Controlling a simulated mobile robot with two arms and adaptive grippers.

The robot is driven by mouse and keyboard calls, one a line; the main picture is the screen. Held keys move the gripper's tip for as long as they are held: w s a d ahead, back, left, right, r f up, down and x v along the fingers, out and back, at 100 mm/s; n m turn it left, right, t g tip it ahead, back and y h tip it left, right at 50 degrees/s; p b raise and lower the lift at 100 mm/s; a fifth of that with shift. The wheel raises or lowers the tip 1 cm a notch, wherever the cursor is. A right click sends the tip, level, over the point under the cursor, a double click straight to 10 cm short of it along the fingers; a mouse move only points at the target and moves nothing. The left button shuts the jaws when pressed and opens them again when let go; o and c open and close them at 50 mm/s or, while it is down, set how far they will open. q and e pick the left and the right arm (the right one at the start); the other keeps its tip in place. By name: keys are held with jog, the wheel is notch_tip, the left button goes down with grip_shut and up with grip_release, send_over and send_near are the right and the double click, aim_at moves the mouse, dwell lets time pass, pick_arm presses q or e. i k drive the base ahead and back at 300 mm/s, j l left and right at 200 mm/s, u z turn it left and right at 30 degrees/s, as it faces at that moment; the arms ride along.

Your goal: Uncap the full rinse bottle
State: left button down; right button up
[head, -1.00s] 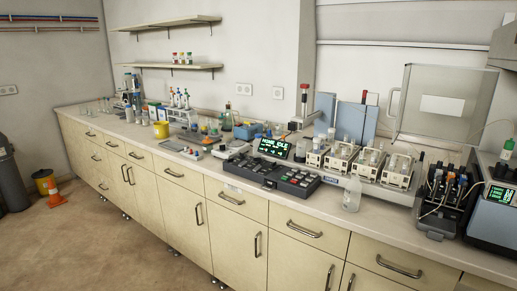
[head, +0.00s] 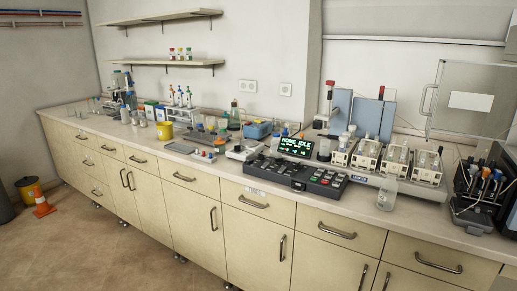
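A clear bottle (head: 387,193) stands upright on the bench top near its front edge, in front of the sampler modules. It could be a rinse bottle, but I cannot read a label or tell how full it is. It has a pale top, and I cannot tell whether that is a cap. Other small bottles and vessels stand further left along the bench, too small to tell apart. Neither of my grippers is in view.
A black control panel (head: 295,175) with a lit screen (head: 296,147) lies left of the bottle. White modules (head: 397,160) stand behind it. A black unit (head: 482,195) is at the right. A yellow container (head: 165,130) stands further left. An orange cone (head: 41,203) is on the floor.

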aim_at(274, 143)
jog(key=i+j, duration=0.2)
jog(key=j, duration=0.2)
jog(key=i+j+z, duration=0.15)
jog(key=j, duration=0.2)
jog(key=i+j, duration=0.2)
jog(key=j, duration=0.2)
jog(key=i+j+z, duration=0.15)
jog(key=j, duration=0.25)
jog(key=i+j, duration=0.15)
jog(key=j, duration=0.25)
jog(key=i+j+z, duration=0.15)
jog(key=j, duration=0.25)
jog(key=i+j, duration=0.15)
jog(key=j, duration=0.3)
